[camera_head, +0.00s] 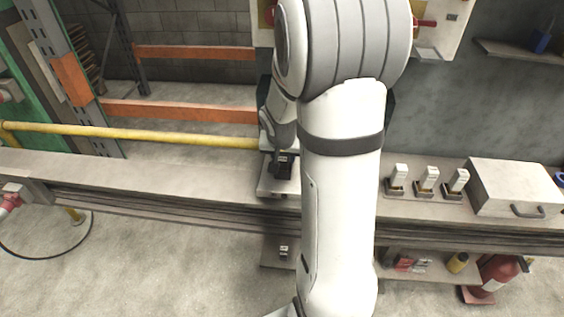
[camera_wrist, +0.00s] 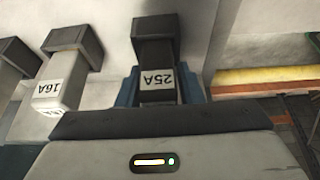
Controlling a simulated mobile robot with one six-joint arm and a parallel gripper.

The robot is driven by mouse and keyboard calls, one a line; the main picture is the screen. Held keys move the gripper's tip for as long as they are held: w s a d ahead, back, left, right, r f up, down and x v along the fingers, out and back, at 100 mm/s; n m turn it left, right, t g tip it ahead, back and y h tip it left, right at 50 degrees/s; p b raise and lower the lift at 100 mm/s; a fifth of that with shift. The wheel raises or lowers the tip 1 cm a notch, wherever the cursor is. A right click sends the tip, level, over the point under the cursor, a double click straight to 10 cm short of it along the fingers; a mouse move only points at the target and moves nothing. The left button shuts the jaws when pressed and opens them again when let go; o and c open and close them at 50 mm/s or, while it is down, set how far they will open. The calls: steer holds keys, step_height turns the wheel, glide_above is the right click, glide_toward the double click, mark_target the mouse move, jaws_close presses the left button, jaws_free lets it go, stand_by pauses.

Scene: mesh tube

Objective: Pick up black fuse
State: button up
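A black fuse with an upside-down white "25A" label is in the middle of the wrist view (camera_wrist: 157,55). A dark block that looks like this fuse shows beside my arm in the head view (camera_head: 284,165), on a light mount. My gripper (camera_wrist: 160,92) has its blue fingers on the left and right of the black fuse, close to its sides. The fingertips are largely hidden, so I cannot tell whether they press on it. In the head view my arm hides the gripper.
White fuses stand left in the wrist view, one marked "16A" (camera_wrist: 60,80). Several white fuses (camera_head: 426,180) stand on the bench in the head view, beside a grey box with a handle (camera_head: 515,187). A yellow rail (camera_head: 130,134) runs behind the bench. A fire extinguisher (camera_head: 497,272) is below.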

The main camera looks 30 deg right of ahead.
steer(key=c, duration=0.6)
steer(key=shift+r, duration=0.1)
